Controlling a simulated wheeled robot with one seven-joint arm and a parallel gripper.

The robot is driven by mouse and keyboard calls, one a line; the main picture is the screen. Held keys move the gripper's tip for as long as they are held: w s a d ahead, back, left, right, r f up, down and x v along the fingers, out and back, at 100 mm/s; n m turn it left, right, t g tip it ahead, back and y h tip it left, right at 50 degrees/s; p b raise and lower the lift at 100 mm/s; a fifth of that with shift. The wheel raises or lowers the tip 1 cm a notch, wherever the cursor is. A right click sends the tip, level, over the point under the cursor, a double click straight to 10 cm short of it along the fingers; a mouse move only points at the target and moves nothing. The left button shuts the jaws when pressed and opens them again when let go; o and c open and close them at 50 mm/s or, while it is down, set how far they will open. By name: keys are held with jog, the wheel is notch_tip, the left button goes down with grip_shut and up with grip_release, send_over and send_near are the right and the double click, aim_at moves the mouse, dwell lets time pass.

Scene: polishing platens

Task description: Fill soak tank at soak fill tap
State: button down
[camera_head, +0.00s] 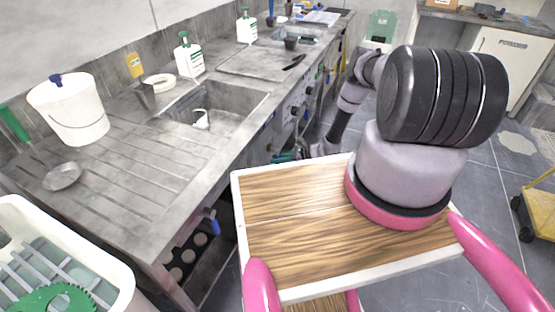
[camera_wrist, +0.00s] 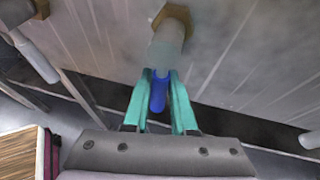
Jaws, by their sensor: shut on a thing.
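In the wrist view, the two teal fingers of my gripper (camera_wrist: 159,82) are closed around a blue lever-like part (camera_wrist: 158,97). It sits below a grey pipe stub (camera_wrist: 166,45) with a brass hex nut (camera_wrist: 172,16) on a grey metal face. It looks like a tap handle; I cannot read a label. In the head view, my arm reaches down beside the counter front, and the grip itself is too small to make out. A white tub (camera_head: 112,290) at the lower left holds a grey rack and a green toothed disc; I cannot tell if it is the soak tank.
The long metal counter (camera_head: 120,185) carries a white bucket (camera_head: 75,118), a sink (camera_head: 215,108) and white bottles (camera_head: 188,58). A yellow cart (camera_head: 540,205) stands at the right.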

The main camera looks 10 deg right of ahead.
jog(key=shift+d, duration=0.1)
jog(key=shift+w+d+r+n+t+h, duration=0.15)
jog(key=shift+w+d+n+t+h, duration=0.4)
jog(key=shift+n, duration=0.45)
jog(key=shift+w+d+r+n+t+h, duration=0.2)
jog(key=shift+w+n+t+h, duration=0.25)
jog(key=shift+n+t, duration=0.4)
jog(key=n+t, duration=0.1)
jog(key=w+d+r+n+t+h, duration=0.1)
jog(key=n, duration=0.1)
jog(key=shift+w+r+n, duration=0.1)
jog(key=shift+r+n, duration=0.15)
jog(key=shift+h, duration=0.3)
jog(key=c, duration=0.7)
grip_release()
jog(key=shift+a, duration=0.1)
jog(key=shift+c, duration=0.2)
jog(key=v, duration=1.1)
